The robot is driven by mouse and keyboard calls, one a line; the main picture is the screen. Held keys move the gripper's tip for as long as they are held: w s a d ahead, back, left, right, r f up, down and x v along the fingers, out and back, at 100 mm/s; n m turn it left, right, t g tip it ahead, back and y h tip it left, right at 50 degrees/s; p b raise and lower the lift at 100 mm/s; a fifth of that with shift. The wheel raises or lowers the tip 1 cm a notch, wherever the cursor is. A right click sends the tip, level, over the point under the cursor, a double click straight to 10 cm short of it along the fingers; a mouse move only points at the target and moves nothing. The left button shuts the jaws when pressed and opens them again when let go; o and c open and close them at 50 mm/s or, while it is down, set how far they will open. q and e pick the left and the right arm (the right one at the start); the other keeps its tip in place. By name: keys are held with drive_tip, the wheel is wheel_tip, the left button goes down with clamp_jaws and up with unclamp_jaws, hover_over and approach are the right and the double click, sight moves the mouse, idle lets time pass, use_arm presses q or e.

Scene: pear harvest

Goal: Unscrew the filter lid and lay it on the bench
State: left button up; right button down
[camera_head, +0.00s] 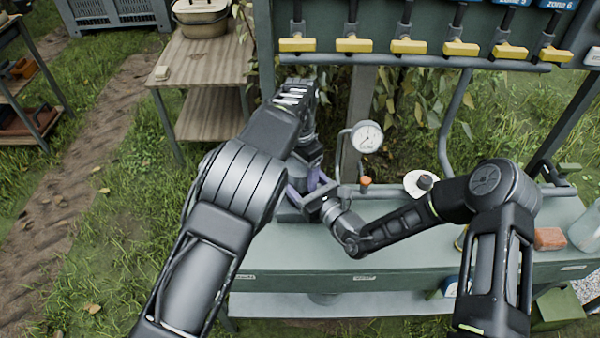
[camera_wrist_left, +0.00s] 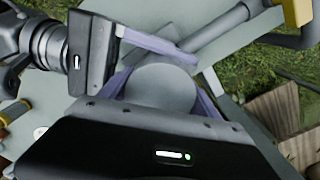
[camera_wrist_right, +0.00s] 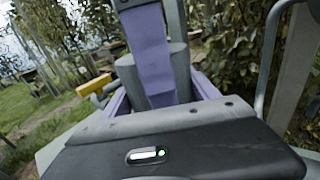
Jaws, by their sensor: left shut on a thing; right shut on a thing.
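The filter shows as a grey cylinder (camera_wrist_right: 127,75) in the right wrist view, and its round grey top, the lid (camera_wrist_left: 165,88), shows in the left wrist view. In the head view my arms mostly hide it. My left gripper (camera_head: 304,172) comes from above with its purple fingers shut on the lid. My right gripper (camera_head: 308,193) reaches in low from the right, with its purple fingers shut around the filter body. The exact contact points and the lid's seam are hidden. The green bench (camera_head: 400,250) lies below both grippers.
A pressure gauge (camera_head: 367,137) and pipes stand just right of the filter. An orange-topped fitting (camera_head: 365,183) and a white round dish (camera_head: 417,183) are close by. A brick-coloured block (camera_head: 550,238) and a jar (camera_head: 586,230) sit at the right. The bench front is clear.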

sight(300, 165)
drive_tip(key=shift+d+f, duration=0.1)
idle(0.7)
use_arm(q)
drive_tip(key=o, duration=1.6)
drive_tip(key=shift+c, duration=0.2)
drive_tip(key=shift+r, duration=0.1)
drive_tip(key=shift+r, duration=2.2)
use_arm(e)
drive_tip(key=shift+c, duration=0.7)
unclamp_jaws()
